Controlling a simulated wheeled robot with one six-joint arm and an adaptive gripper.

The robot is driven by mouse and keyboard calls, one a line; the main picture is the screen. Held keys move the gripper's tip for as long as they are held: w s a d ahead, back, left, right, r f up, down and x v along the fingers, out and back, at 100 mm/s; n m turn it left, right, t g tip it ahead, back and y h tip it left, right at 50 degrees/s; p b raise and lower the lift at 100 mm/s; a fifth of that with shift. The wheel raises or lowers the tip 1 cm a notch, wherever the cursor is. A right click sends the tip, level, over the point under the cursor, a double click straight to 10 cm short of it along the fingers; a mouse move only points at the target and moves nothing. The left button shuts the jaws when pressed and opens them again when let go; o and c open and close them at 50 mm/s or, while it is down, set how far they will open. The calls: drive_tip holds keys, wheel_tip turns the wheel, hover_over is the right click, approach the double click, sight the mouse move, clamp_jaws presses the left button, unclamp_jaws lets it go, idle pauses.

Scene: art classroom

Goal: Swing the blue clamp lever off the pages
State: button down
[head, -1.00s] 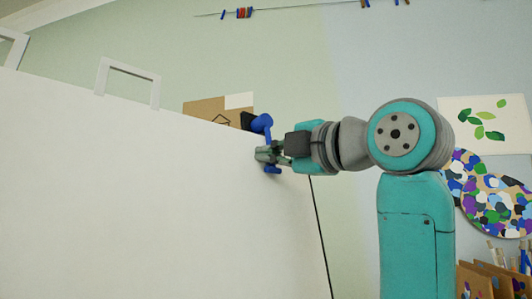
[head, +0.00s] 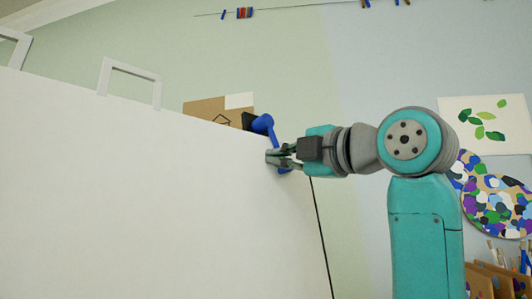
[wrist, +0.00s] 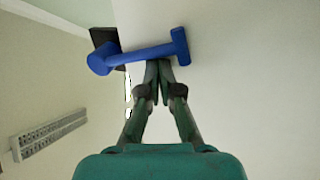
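The blue clamp lever (head: 270,130) is at the upper right corner of the large white sheet (head: 140,190). It slants down and right from its round pivot, and its lower end shows just below my gripper. In the wrist view the lever (wrist: 145,55) runs from the pivot at left to a wider end piece at right, over the pale surface. My gripper (head: 272,157) is at the lever's lower part. Its fingertips (wrist: 158,64) are together at the lever's lower edge, with nothing visible between them. I cannot tell for sure whether they touch it.
A black clamp block (wrist: 103,40) sits behind the pivot. White frame-like handles (head: 130,82) stand along the sheet's top edge. A brown card (head: 205,108) hangs on the wall behind. A colourful palette shape (head: 495,205) and brushes are at right, behind my arm.

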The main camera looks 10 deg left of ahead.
drive_tip(key=shift+w+d+f, duration=0.1)
drive_tip(key=shift+w+d, duration=0.15)
drive_tip(key=shift+w, duration=0.2)
drive_tip(key=shift+w+d+r, duration=0.35)
drive_tip(key=shift+w+d, duration=0.15)
drive_tip(key=shift+w, duration=0.3)
